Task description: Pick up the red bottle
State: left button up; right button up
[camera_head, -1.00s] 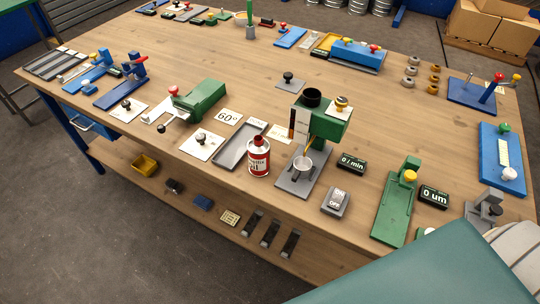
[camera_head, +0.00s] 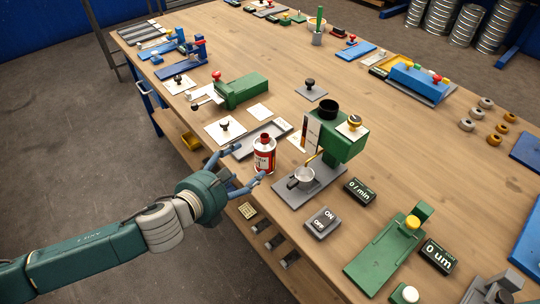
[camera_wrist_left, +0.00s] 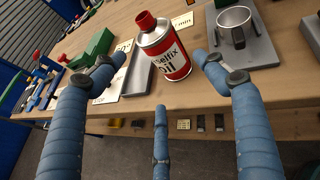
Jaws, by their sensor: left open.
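The red bottle (camera_head: 264,154) is a small red and white oil can with a red cap, standing upright near the front edge of the wooden table. It shows large in the left wrist view (camera_wrist_left: 164,52), with an "Oil" label. My left gripper (camera_head: 250,166) is open at the table's front edge, with its blue fingers spread on either side of the bottle. In the left wrist view the fingers (camera_wrist_left: 160,75) are apart, and the bottle stands between and just beyond them, with no clear contact. My right gripper is not in view.
A grey tray (camera_head: 243,152) lies left of the bottle. A green machine (camera_head: 345,143) with a grey base and metal cup (camera_head: 304,175) stands close on its right. An ON/OFF switch (camera_head: 322,221) is nearer the front. Open floor (camera_head: 90,170) lies left of the table.

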aim_at(256, 157)
pick_arm(q)
jog(key=x, duration=0.3)
jog(key=shift+w+d+f, duration=0.1)
jog(key=shift+w+f, duration=0.1)
jog(key=shift+w, duration=0.2)
jog(key=shift+w+d+f+p, duration=0.15)
jog(key=shift+w+d+p, duration=0.2)
jog(key=shift+w+d, duration=0.1)
jog(key=x, duration=0.4)
jog(key=shift+f+p, duration=0.2)
jog(key=shift+p, duration=0.1)
jog(key=shift+r, duration=0.1)
jog(key=c, duration=1.1)
